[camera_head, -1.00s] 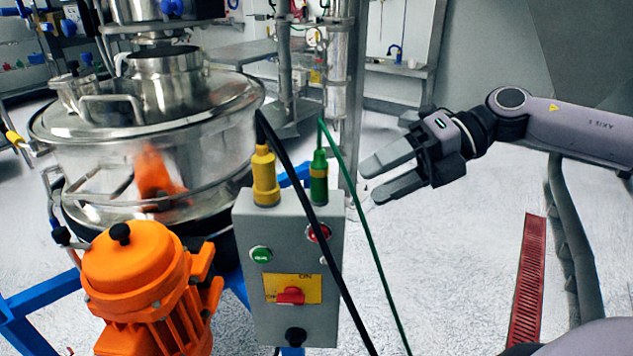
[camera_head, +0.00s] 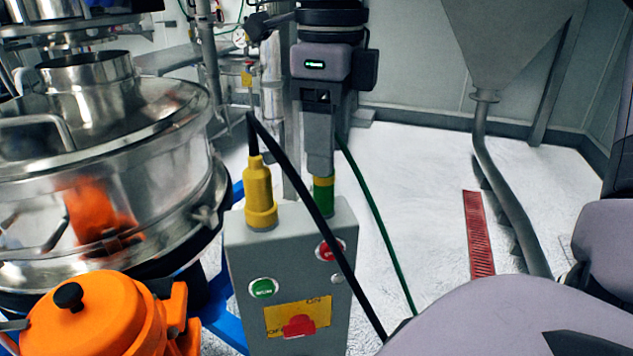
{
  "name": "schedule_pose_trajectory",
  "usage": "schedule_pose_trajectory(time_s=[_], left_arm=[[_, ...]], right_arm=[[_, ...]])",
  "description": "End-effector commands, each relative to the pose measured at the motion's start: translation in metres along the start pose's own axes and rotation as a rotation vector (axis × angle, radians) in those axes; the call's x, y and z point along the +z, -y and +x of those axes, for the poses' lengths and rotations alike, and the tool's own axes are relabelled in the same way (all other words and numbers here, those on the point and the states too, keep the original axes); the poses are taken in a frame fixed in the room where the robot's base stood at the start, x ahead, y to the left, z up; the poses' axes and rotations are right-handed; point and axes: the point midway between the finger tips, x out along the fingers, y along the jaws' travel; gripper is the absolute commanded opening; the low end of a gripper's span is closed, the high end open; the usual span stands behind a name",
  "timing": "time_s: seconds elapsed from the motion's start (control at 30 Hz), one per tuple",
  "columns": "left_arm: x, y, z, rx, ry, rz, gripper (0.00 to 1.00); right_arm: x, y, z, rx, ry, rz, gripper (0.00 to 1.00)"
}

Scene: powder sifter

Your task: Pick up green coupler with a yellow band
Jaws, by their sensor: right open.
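The green coupler with a yellow band (camera_head: 323,196) stands upright on top of the grey control box (camera_head: 287,285), at its right side. Its upper part is hidden behind my right gripper (camera_head: 320,165). The gripper points straight down, with its fingers at the coupler's upper end. They are seen edge-on and the gripper is open. I cannot tell whether they touch the coupler. A green cable (camera_head: 375,215) leads off behind the gripper and runs down to the right. My left gripper is not in view.
A yellow coupler (camera_head: 259,195) with a black cable (camera_head: 308,198) stands left of the green one; the cable crosses in front of the box. The steel sifter (camera_head: 110,175) and orange motor (camera_head: 95,318) fill the left. The floor at right is clear around a red drain grate (camera_head: 478,235).

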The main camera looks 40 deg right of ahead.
Motion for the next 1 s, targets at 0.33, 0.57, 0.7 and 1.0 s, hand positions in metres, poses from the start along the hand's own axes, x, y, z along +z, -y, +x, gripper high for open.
schedule_pose_trajectory(time_s=[0.33,0.57,0.7,1.0], left_arm=[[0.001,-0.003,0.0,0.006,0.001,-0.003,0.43],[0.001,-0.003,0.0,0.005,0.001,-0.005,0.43],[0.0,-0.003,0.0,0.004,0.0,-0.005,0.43],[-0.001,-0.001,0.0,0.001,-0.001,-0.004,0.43]], right_arm=[[0.006,0.004,0.047,0.003,0.001,0.003,0.59],[0.006,0.004,0.05,0.002,0.004,0.004,0.59],[0.006,0.004,0.05,0.002,0.004,0.004,0.29],[0.006,0.004,0.049,0.002,0.004,0.004,0.0]])
